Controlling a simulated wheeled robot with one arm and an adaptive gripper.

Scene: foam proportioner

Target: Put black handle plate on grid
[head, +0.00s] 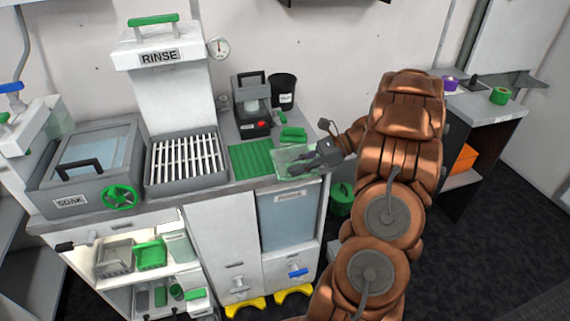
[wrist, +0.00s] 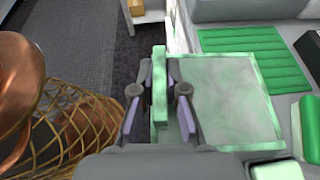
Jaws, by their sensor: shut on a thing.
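My gripper (head: 322,156) is shut on the green handle bar of a translucent pale-green plate (head: 291,160), at the front edge of the counter. In the wrist view the fingers of my gripper (wrist: 160,112) close on the upright green bar, and the framed plate (wrist: 228,90) extends to the right. A black handle (head: 79,165) shows in the SOAK basin, with its plate under a glassy surface. The slatted white grid (head: 186,160) lies in a grey tray under the RINSE unit, with nothing on it. I cannot tell whether the held plate touches the counter.
A ribbed green mat (head: 250,158) lies between the grid and the held plate; it also shows in the wrist view (wrist: 255,57). Behind it stand a grey device (head: 252,106) and a black cup (head: 283,90). Green items (head: 293,134) lie behind the plate.

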